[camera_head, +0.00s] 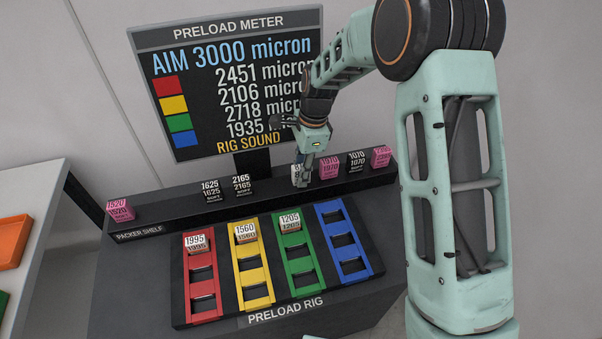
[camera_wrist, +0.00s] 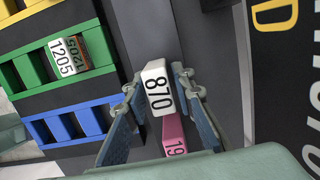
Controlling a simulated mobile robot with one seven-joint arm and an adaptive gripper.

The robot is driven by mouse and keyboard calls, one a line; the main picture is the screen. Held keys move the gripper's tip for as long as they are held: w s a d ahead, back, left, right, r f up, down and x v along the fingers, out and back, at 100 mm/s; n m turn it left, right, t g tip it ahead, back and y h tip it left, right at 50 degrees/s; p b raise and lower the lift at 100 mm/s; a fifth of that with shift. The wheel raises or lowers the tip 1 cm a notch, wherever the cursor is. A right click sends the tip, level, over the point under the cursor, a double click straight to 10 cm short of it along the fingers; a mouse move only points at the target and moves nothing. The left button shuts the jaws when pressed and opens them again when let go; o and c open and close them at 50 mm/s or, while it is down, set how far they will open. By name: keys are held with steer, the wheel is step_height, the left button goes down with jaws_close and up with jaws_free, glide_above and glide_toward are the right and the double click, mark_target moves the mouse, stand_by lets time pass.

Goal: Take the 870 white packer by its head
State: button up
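The 870 white packer (camera_wrist: 157,88) stands on the packer shelf (camera_head: 140,233). In the wrist view its white head, marked 870, lies between the two fingertips of my gripper (camera_wrist: 158,80). The fingers flank the head with narrow gaps, so my gripper looks open. In the head view my gripper (camera_head: 301,175) points down at the shelf and hides most of the packer. A pink packer (camera_wrist: 173,132) marked 19 stands close beside the 870 packer, and it also shows in the head view (camera_head: 328,168).
On the shelf stand black packers 1625 (camera_head: 211,190), 2165 (camera_head: 241,187) and 1070 (camera_head: 356,161), and pink packers at both ends (camera_head: 120,210) (camera_head: 381,156). The preload rig (camera_head: 282,307) is in front, with packers in its red, yellow and green beds. The preload meter (camera_head: 235,80) rises behind.

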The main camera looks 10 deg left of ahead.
mark_target(300, 166)
jaws_close()
steer(key=shift+r, duration=0.5)
step_height(300, 166, up, 2)
steer(key=shift+r, duration=0.2)
steer(key=s+r+b, duration=0.1)
steer(key=s+r, duration=0.3)
steer(key=s, duration=0.3)
steer(key=s+d+r+b, duration=0.1)
steer(key=s+r+b, duration=0.1)
steer(key=s+r, duration=0.3)
steer(key=shift+s+d+r, duration=0.2)
steer(key=shift+s+r, duration=0.1)
steer(key=shift+s, duration=0.65)
